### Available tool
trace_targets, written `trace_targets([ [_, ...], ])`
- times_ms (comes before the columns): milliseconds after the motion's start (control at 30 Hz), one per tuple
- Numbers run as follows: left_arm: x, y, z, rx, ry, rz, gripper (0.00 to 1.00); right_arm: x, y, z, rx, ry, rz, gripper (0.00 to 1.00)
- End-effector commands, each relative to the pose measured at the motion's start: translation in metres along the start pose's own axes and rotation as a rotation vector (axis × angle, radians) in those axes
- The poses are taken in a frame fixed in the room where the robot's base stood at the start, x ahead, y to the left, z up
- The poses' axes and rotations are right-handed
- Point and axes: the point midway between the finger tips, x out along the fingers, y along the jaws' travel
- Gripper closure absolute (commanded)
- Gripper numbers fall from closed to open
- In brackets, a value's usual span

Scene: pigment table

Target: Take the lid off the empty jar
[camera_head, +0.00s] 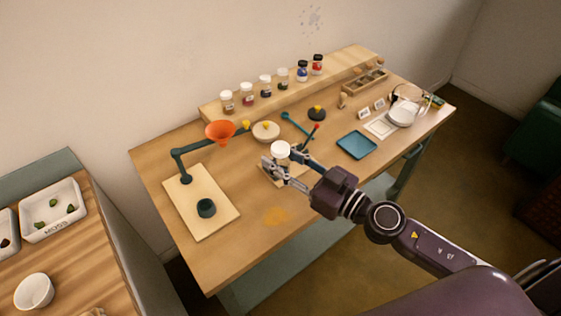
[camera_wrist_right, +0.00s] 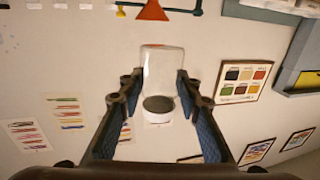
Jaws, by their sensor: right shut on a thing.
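The clear glass jar (camera_wrist_right: 163,68) with a white lid (camera_head: 280,149) is in my right gripper (camera_head: 274,169). In the right wrist view, which is upside down, the jar looks empty and its white lid (camera_wrist_right: 158,117) is on it, with a dark disc showing at the lid. The fingers of my right gripper (camera_wrist_right: 157,82) are shut on the sides of the glass body, with the lid clear of them. The jar appears held up above the table; the head view mostly hides its body behind the gripper. My left gripper is in neither view.
A row of lidded pigment jars (camera_head: 265,85) stands on the raised back shelf. An orange funnel (camera_head: 219,131) on a stand is left of the gripper. A pale board (camera_head: 200,222) with a dark cup, a blue tray (camera_head: 357,145) and a pale bowl (camera_head: 266,131) surround it.

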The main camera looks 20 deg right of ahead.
Motion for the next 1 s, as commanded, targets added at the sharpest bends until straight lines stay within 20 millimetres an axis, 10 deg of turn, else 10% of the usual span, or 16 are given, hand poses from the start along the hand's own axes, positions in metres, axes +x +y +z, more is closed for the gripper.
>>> trace_targets([
  [433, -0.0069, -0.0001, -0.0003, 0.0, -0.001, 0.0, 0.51, -0.0002, 0.0002, -0.0102, 0.001, -0.002, 0.001, 0.93],
  [467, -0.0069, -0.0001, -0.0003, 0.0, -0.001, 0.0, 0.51, -0.0001, 0.0002, -0.0102, 0.001, -0.001, 0.001, 0.7],
  [733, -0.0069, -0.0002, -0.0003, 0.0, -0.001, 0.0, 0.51, -0.0001, 0.0001, -0.0102, 0.001, -0.001, 0.001, 0.99],
  [1000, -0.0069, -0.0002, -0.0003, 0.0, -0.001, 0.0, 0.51, -0.0001, 0.0001, -0.0102, 0.001, -0.001, 0.001, 1.0],
])
